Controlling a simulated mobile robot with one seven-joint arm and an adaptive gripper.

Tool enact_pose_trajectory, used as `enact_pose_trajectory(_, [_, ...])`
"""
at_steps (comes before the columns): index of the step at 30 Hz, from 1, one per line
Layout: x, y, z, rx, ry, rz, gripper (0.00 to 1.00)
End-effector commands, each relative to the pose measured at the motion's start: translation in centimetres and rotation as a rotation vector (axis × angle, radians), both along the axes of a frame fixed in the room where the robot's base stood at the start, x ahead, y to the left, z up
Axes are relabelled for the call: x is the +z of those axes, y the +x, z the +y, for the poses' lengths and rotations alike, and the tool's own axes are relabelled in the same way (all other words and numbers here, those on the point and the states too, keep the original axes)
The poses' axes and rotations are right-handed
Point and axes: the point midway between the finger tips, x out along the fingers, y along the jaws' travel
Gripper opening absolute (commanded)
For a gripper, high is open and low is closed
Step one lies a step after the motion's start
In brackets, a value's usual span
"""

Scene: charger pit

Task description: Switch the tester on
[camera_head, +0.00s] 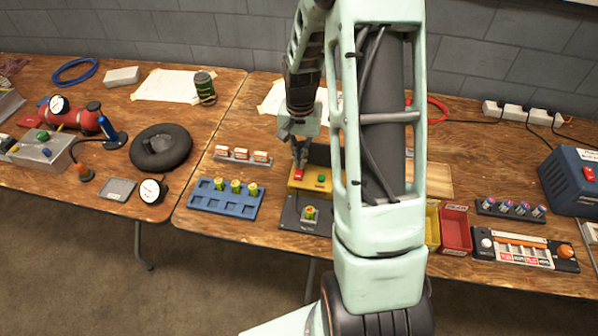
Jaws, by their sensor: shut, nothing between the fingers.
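A yellow box (318,190) with a red switch (299,174) and a green button (321,178) stands near the front of the right table. It looks like the tester, but I cannot read a label. A dark plate (290,215) lies in front of it, with a yellow-green cell (310,213) in a holder on it. My gripper (300,165) is shut and empty, pointing down at the red switch. I cannot tell whether it touches the switch, or which way the switch is set. My arm hides part of the table right of the box.
A blue tray (205,203) with yellow-green cells and a rack (241,161) are to the left. A yellow bin (432,228), red bin (456,235), a slider device (510,252) and a blue box (572,185) with a red switch are to the right.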

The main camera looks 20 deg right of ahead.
Motion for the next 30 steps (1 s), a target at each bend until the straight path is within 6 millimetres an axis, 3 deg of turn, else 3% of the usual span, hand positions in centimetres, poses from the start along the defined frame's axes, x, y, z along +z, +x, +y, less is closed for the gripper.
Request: enact_pose_trajectory(30, [-1.6,0.0,0.0,0.0,0.0,0.0,0.0])
